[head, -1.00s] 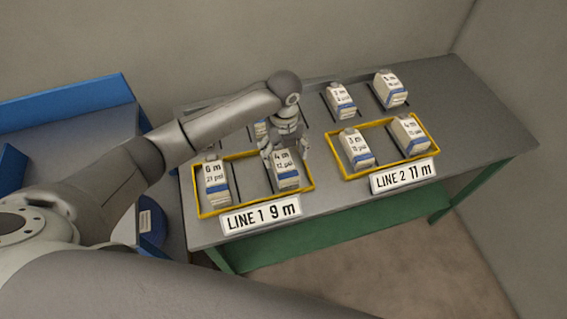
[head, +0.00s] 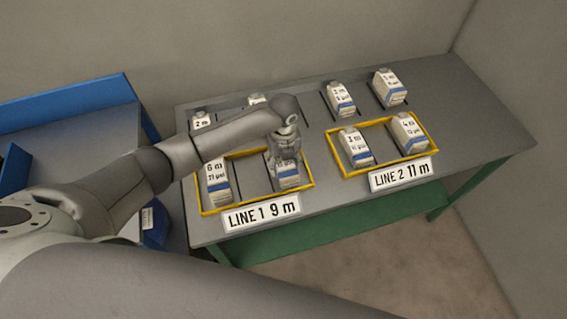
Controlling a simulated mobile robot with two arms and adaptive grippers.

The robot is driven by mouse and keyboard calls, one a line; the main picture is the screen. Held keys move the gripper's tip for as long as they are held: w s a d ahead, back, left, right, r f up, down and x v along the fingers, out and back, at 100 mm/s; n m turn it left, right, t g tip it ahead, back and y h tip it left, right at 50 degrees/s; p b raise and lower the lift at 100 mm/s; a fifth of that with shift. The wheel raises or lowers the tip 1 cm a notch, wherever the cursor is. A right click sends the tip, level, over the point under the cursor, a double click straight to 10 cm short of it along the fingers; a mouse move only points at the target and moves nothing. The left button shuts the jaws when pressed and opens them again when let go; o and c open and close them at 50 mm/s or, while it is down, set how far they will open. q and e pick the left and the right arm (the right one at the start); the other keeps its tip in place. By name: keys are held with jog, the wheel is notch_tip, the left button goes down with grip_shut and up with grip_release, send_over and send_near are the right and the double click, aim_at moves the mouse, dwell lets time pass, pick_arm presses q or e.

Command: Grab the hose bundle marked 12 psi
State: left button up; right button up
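The hose bundle marked 12 psi (head: 288,179) is a white block with a blue band. It sits in the right slot of the yellow LINE 1 frame (head: 239,206). Its label, legible a second ago as 4 m, 12 psi, is now mostly covered by my gripper. My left gripper (head: 284,161) points down over the top of this bundle, at or touching it. Whether the fingers are closed on it cannot be made out. My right gripper is out of view.
A 6 m bundle (head: 217,184) stands in the left LINE 1 slot. The LINE 2 frame (head: 384,166) holds a 3 m bundle (head: 356,148) and a 4 m bundle (head: 409,132). Several more bundles stand along the back. The grey table (head: 465,120) is clear at right.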

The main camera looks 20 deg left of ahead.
pick_arm(q)
jog(key=c, duration=0.6)
jog(key=shift+w+r, duration=0.1)
jog(key=shift+c, duration=0.2)
